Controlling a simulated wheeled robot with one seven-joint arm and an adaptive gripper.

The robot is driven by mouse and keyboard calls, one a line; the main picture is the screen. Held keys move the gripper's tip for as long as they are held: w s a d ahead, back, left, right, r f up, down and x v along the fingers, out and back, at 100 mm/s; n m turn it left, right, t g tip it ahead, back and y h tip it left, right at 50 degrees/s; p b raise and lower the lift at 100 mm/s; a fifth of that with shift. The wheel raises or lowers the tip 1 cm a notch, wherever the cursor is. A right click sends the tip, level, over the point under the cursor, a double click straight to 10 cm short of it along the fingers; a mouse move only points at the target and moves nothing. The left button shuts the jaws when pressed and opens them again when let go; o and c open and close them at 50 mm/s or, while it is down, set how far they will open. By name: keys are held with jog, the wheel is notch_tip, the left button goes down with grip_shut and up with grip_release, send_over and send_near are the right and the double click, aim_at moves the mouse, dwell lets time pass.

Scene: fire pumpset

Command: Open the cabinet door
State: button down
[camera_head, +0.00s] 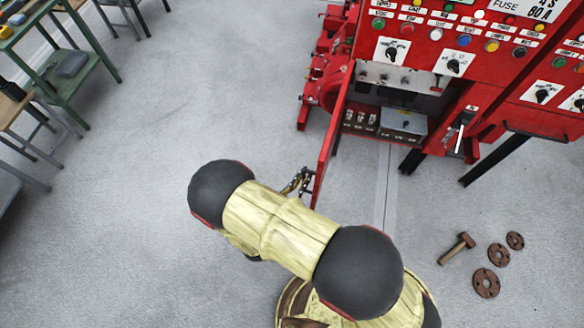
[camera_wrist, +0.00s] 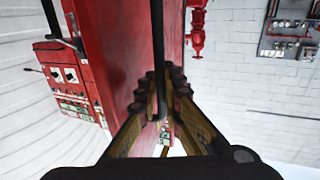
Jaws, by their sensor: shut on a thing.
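The red cabinet (camera_head: 484,78) stands at the upper right in the head view, its lower compartment exposed. Its red door (camera_head: 331,137) stands swung out from the opening's left side, seen nearly edge-on. My gripper (camera_head: 300,182) is at the door's near end, partly hidden by my arm. In the wrist view, my gripper's fingers (camera_wrist: 158,92) are closed around a dark upright bar (camera_wrist: 158,35), which looks like the door handle. The red door panel (camera_wrist: 112,45) fills the area behind and left of it.
Inside the compartment are a grey box (camera_head: 403,122) and several switches. Green tables (camera_head: 75,88) stand at upper left. The floor left of the door is clear.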

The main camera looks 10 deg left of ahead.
jog(key=shift+s+d, duration=0.25)
jog(key=shift+d, duration=0.6)
jog(key=c, duration=2.1)
grip_release()
jog(key=shift+o, duration=0.5)
jog(key=shift+s+a, duration=0.1)
jog(key=shift+s, duration=0.05)
jog(key=v, duration=0.7)
jog(key=shift+s, duration=0.1)
